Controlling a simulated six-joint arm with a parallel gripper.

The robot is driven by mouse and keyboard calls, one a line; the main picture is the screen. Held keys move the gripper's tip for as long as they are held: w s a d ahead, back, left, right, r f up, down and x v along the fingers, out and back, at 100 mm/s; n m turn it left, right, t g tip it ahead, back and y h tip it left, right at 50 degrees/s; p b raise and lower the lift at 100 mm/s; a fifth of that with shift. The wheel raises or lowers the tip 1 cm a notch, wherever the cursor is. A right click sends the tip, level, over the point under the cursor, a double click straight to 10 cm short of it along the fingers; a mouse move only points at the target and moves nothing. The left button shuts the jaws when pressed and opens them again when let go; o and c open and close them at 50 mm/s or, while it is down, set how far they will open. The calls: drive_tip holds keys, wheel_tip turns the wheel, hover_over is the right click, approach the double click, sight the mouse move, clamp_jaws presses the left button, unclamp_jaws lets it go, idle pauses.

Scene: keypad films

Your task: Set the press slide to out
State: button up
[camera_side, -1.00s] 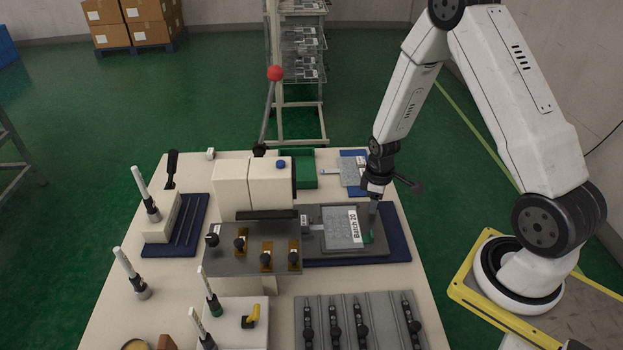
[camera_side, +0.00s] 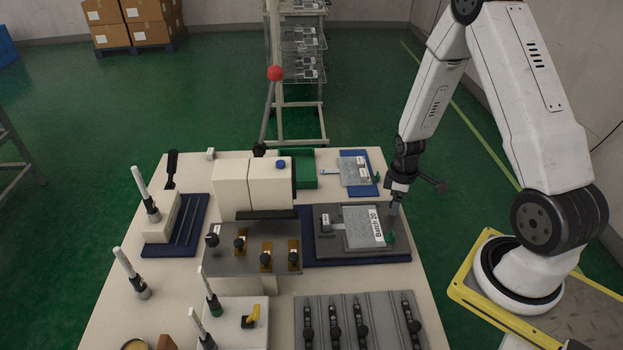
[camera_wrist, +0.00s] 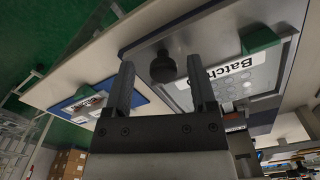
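The press slide (camera_side: 326,246) is a dark grey plate on a blue base, drawn out to the right of the white press (camera_side: 245,188). A grey keypad film labelled "Batch 20" (camera_side: 358,229) lies on it, with a green tab (camera_side: 390,237) at its right side. My gripper (camera_side: 394,209) is low at the slide's right end. In the wrist view my gripper (camera_wrist: 160,66) has its fingers apart. The slide's round black knob (camera_wrist: 163,67) shows between them with gaps on both sides; it seems not gripped. The side view hides the knob behind my gripper.
Another film on a blue mat (camera_side: 356,173) lies behind the slide, near a green bin (camera_side: 299,169). A grey rack with black handles (camera_side: 359,322) stands in front. Upright white-handled tools (camera_side: 146,192) stand at left.

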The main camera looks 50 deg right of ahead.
drive_tip(key=shift+r, duration=0.2)
drive_tip(key=shift+r, duration=3.7)
drive_tip(key=shift+w+a+r, duration=0.15)
drive_tip(key=shift+a+r, duration=0.15)
drive_tip(key=shift+a, duration=0.2)
drive_tip(key=s+a+r+m+t, duration=0.1)
drive_tip(key=a+r, duration=0.3)
drive_tip(key=a, duration=0.4)
drive_tip(key=s+a+r+m+t, duration=0.1)
drive_tip(key=a+r+m, duration=0.2)
drive_tip(key=a, duration=0.6)
drive_tip(key=shift+r+t, duration=0.3)
drive_tip(key=shift+r, duration=0.35)
